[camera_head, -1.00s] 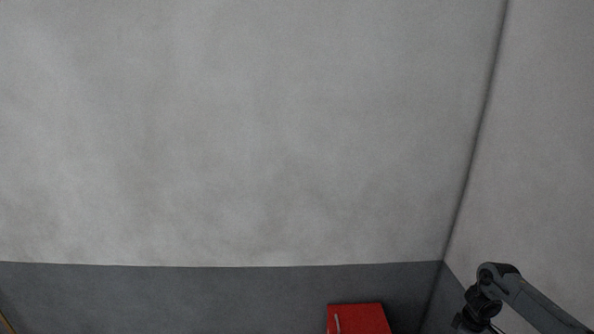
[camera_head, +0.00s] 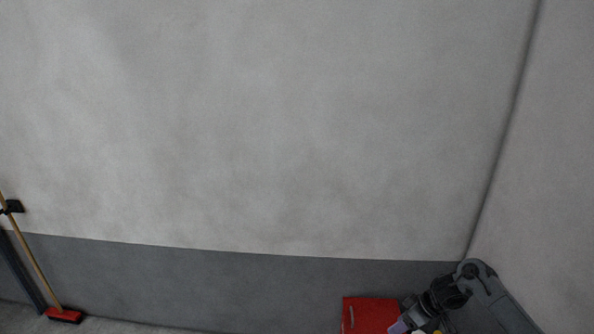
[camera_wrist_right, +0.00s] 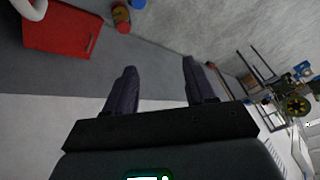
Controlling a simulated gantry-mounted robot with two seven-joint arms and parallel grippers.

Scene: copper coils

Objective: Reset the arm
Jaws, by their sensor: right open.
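My right arm comes in at the lower right corner of the head view, and its dark wrist overlaps the right side of a red box. My right gripper (camera_head: 400,325) is at the bottom edge there, small and partly cut off. In the right wrist view the two dark fingers of my right gripper (camera_wrist_right: 158,70) stand wide apart, with nothing between them but grey floor and wall behind. My left gripper and arm are in neither view.
The red box (camera_head: 365,315) stands against the grey wall base; a red box (camera_wrist_right: 62,28) also shows in the wrist view. A broom (camera_head: 40,275) leans at far left. The wrist view shows a rack with spools (camera_wrist_right: 295,105) at right. The wall's middle is bare.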

